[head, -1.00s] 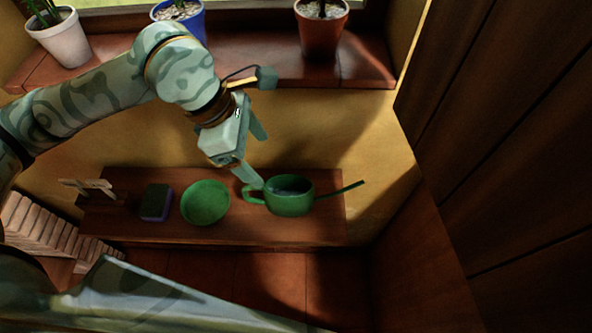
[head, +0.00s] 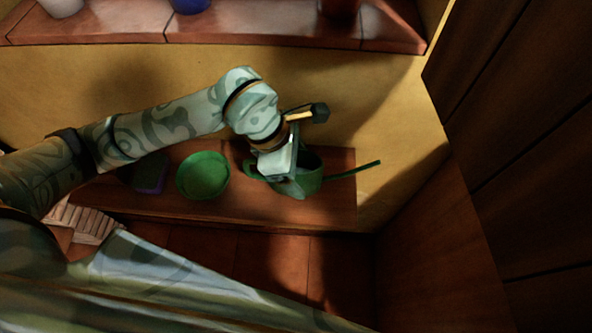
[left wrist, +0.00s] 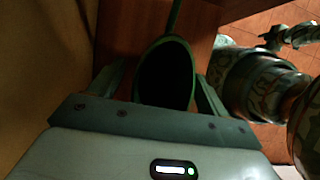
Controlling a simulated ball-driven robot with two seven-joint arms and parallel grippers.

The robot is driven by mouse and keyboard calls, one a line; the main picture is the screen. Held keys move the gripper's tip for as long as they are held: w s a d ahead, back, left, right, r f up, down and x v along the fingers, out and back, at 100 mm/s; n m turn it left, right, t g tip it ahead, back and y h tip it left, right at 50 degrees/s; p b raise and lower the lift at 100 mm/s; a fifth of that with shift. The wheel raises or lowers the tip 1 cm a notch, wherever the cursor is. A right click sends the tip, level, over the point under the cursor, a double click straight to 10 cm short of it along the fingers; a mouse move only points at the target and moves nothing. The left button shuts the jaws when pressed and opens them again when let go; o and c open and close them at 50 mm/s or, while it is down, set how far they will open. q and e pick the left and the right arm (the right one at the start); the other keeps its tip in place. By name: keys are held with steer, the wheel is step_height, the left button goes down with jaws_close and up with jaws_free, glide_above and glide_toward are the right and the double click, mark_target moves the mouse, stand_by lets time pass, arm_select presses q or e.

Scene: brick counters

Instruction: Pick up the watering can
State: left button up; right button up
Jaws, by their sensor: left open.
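The green watering can (head: 312,183) stands on the wooden shelf, its thin spout pointing right and its looped handle on the left. My left gripper (head: 288,190) is right over the can and hides part of its body and opening. In the left wrist view the can (left wrist: 165,75) lies between the two fingers of my open left gripper (left wrist: 158,88), with its dark opening facing the camera and its spout pointing away. I cannot tell whether either finger touches it. My right gripper is not clearly seen.
A green bowl (head: 203,175) and a dark sponge (head: 150,178) are left of the can on the shelf (head: 240,212). The yellow wall is behind, with a brick ledge (head: 240,22) holding pots above. Dark wood panels (head: 520,130) stand at the right.

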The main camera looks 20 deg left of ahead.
arm_select(q)
steer(key=shift+c, duration=0.4)
steer(key=c, duration=1.4)
